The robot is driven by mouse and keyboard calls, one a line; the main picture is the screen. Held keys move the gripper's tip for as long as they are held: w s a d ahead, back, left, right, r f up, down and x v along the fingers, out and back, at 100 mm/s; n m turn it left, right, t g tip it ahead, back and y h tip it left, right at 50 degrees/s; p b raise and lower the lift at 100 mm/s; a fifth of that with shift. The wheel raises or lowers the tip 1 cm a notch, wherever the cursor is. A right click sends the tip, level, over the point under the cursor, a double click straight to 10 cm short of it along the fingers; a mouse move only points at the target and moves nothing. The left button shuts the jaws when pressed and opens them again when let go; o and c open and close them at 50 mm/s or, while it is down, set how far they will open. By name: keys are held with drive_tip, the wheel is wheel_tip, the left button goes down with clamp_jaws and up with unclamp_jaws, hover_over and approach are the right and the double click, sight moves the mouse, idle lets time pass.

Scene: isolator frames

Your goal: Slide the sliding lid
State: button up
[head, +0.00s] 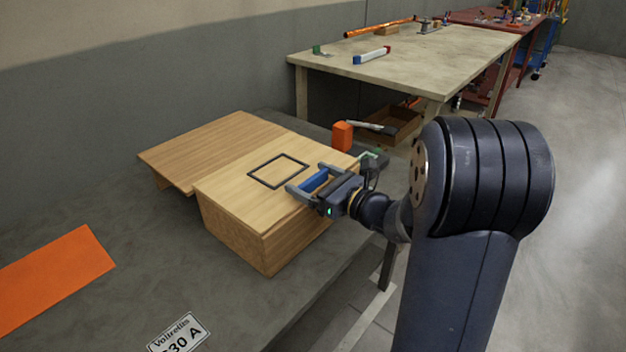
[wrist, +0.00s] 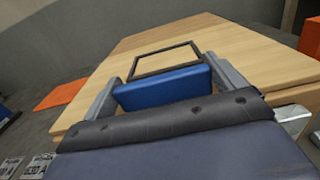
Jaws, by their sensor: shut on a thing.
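A wooden box (head: 262,245) stands on the grey table. Its light wooden lid (head: 240,191) lies on top, with a black square outline on it that also shows in the wrist view (wrist: 165,60). A darker wooden panel (head: 205,147) extends to the left behind the lid at about the same level. A blue block-like handle (head: 314,181) sits at the lid's right part, next to the outline. My gripper (head: 308,180) is shut on the blue handle (wrist: 162,87), one finger on each end of it. The handle's underside is hidden.
An orange sheet (head: 50,275) and a label plate (head: 178,334) lie on the grey table (head: 130,240). An orange block (head: 342,135) stands behind the box on the right. A second table (head: 440,65) with small items is at the back.

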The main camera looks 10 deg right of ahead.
drive_tip(key=shift+s+d, duration=0.3)
drive_tip(key=shift+s, duration=0.1)
drive_tip(key=o, duration=0.9)
drive_tip(key=shift+f, duration=0.1)
drive_tip(key=shift+o, duration=0.9)
drive_tip(key=shift+s+d, duration=0.1)
drive_tip(key=p+v, duration=0.1)
drive_tip(key=v, duration=0.9)
drive_tip(key=shift+s+d, duration=0.2)
drive_tip(key=shift+s, duration=0.1)
drive_tip(key=b+x, duration=0.1)
drive_tip(key=x, duration=1.1)
